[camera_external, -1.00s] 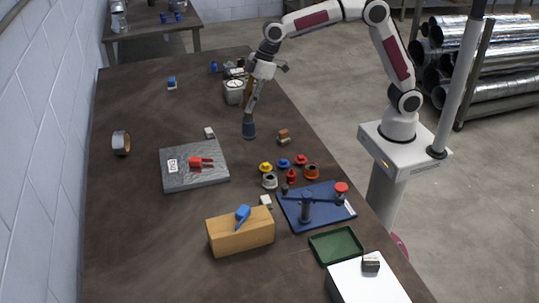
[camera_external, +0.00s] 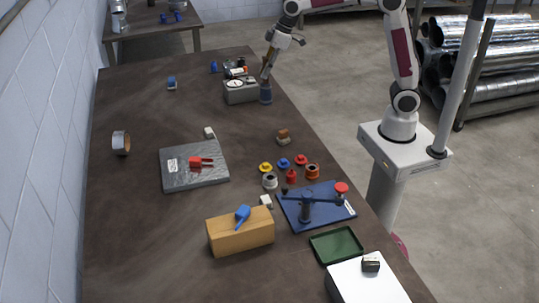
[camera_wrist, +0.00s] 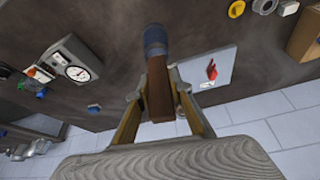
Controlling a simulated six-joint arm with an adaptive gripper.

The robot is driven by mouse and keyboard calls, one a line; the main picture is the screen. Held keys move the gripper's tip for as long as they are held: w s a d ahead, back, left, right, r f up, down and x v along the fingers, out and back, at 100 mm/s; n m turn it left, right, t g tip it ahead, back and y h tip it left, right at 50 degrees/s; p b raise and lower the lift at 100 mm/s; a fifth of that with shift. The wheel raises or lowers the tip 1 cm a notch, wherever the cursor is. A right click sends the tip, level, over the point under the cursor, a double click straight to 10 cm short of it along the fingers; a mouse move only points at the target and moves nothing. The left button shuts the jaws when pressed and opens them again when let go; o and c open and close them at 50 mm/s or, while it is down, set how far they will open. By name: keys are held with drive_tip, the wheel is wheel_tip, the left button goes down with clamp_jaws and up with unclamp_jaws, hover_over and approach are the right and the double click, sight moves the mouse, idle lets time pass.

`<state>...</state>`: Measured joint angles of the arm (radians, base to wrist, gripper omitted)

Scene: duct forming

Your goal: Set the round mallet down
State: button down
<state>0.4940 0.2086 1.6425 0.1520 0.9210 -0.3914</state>
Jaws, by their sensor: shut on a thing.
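The round mallet (camera_external: 266,95) hangs from my gripper (camera_external: 266,76), head down, with its blue-grey head low over the far right part of the table. In the wrist view its brown handle (camera_wrist: 159,100) lies between the fingers of my gripper (camera_wrist: 157,92), and the dark blue head (camera_wrist: 155,38) points away from the camera. My gripper is shut on the handle. The mallet looks close to upright in the external view. I cannot tell whether its head touches the table.
A grey box with a dial (camera_external: 241,91) stands just left of the mallet; it also shows in the wrist view (camera_wrist: 75,65). Small tools (camera_external: 236,69) lie behind it. The table's right edge is near.

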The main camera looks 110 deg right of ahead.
drive_tip(key=s+d+f+m+h, duration=0.1)
drive_tip(key=s+d+f+m, duration=0.1)
drive_tip(key=s, duration=0.8)
drive_tip(key=shift+s+d+f, duration=0.15)
drive_tip(key=shift+d+f, duration=0.3)
drive_tip(key=shift+f, duration=0.4)
wheel_tip(320, 180, down, 6)
drive_tip(key=shift+f, duration=0.15)
drive_tip(key=shift+f, duration=2)
